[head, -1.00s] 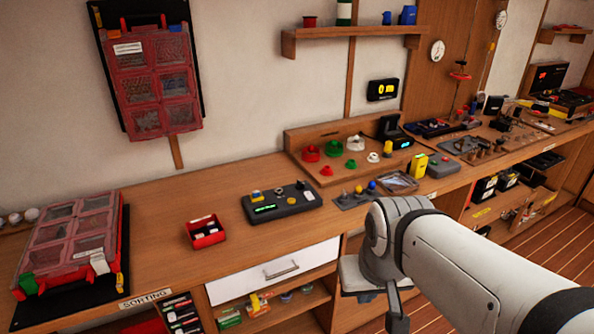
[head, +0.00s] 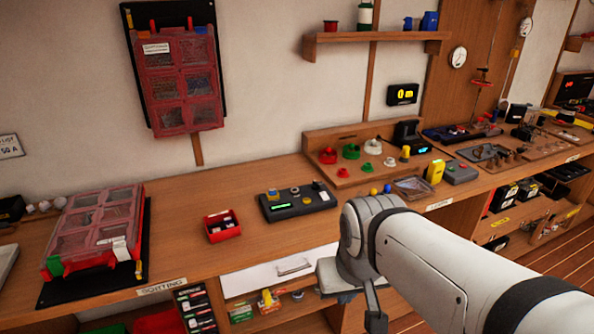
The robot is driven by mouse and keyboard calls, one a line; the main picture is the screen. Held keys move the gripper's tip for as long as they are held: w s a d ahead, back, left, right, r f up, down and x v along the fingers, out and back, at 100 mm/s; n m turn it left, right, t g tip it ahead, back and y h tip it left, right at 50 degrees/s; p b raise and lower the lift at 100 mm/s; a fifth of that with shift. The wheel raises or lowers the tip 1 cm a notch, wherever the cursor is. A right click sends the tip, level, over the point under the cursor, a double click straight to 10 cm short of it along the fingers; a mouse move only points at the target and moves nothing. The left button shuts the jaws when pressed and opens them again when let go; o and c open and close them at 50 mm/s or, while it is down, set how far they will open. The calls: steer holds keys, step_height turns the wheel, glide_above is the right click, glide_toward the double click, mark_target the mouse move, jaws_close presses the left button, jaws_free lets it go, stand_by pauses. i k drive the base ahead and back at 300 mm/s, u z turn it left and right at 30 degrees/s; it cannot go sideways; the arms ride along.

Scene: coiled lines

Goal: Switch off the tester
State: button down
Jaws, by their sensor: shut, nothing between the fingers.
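A dark box with a lit green display (head: 298,203) lies on the wooden bench, left of my arm; I take it for the tester. I cannot make out my gripper's fingers.
A red open bin (head: 222,227) stands left of the box. A red compartment case (head: 95,228) lies further left on a black mat. A yellow device (head: 435,172) and a wooden board (head: 340,181) with coloured spools are at the right. Bare bench lies between case and bin.

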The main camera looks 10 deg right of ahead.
mark_target(324, 197)
steer(key=z, duration=0.05)
steer(key=i, duration=1)
steer(key=u, duration=0.05)
